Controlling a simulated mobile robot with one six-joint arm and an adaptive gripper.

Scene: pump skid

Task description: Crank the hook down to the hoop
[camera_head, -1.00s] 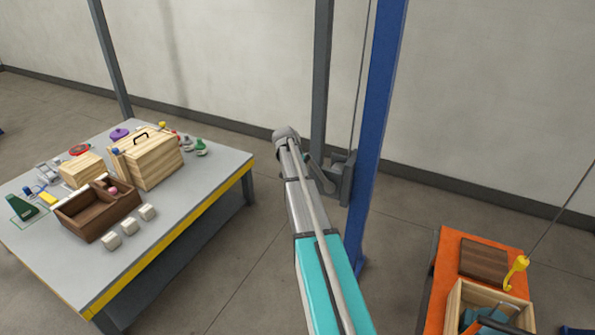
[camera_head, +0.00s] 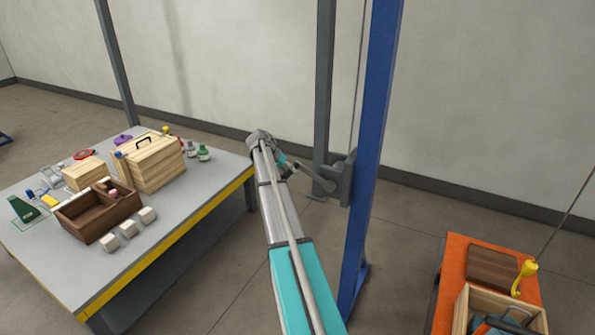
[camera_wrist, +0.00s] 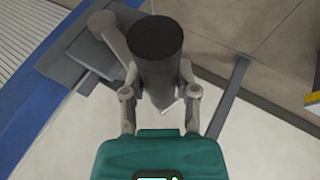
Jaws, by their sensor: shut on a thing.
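The winch (camera_head: 340,183) is a grey box on the blue post, with a crank arm (camera_head: 312,177) reaching out to the left. My gripper (camera_head: 289,168) is at the outer end of that arm. In the wrist view, my gripper (camera_wrist: 160,92) is shut on the dark round crank handle (camera_wrist: 155,38), one finger on each side. The yellow hook (camera_head: 525,276) hangs on a thin cable over the wooden crate at the lower right. The hoop cannot be made out clearly; a dark bar and teal parts (camera_head: 497,326) show inside the crate.
The crate (camera_head: 462,308) and a dark brown board (camera_head: 493,266) are on an orange table (camera_head: 455,262). A grey table (camera_head: 185,222) with boxes, blocks and bottles stands left of my arm. The blue post (camera_head: 374,140) is close on my arm's right.

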